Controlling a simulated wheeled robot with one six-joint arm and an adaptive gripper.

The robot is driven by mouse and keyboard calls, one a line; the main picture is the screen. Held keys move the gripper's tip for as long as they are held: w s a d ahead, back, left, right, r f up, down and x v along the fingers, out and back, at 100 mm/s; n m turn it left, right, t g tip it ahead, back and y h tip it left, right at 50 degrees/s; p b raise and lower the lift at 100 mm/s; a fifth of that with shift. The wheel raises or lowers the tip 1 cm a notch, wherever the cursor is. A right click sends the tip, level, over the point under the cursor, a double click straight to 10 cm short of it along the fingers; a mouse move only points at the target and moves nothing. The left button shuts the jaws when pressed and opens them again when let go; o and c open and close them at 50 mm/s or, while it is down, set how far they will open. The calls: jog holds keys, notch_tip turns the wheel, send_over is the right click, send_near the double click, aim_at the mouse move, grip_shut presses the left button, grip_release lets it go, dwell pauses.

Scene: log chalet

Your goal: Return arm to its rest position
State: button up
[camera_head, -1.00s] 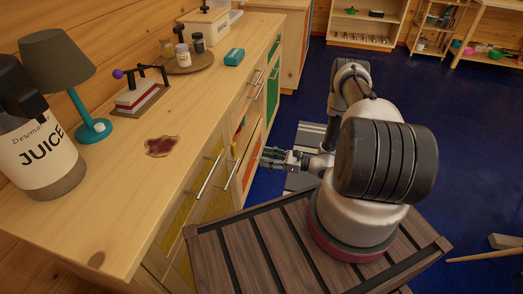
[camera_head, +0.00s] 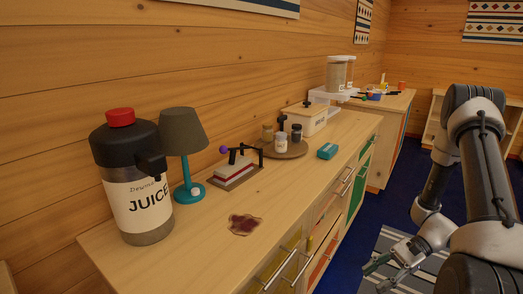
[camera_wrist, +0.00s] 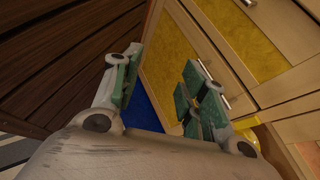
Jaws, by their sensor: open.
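My gripper (camera_head: 382,274) is at the lower right of the head view, beside the counter front and above the striped rug. My arm rises at the right edge of that view. In the wrist view my gripper (camera_wrist: 160,95) has its two green-padded fingers spread apart with nothing between them. Beyond the fingers, a yellow cabinet front (camera_wrist: 187,55) with a metal handle is close by; I cannot tell whether the right finger touches it.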

jog(key=s+d+r+n+h, duration=0.25)
jog(key=r+n+h, duration=0.25)
jog(key=r, duration=0.6)
jog(key=s+d+r+n+h, duration=0.2)
jog(key=d+r+n+h, duration=0.25)
jog(key=r, duration=0.75)
jog(key=s+a+r+n+t+h, duration=0.1)
jog(key=s+a+r+n+t, duration=0.1)
jog(key=r+t, duration=0.2)
jog(key=s+a+r+n+t+h, duration=0.2)
jog(key=s+r+t, duration=0.1)
jog(key=r, duration=0.8)
jog(key=shift+t, duration=0.5)
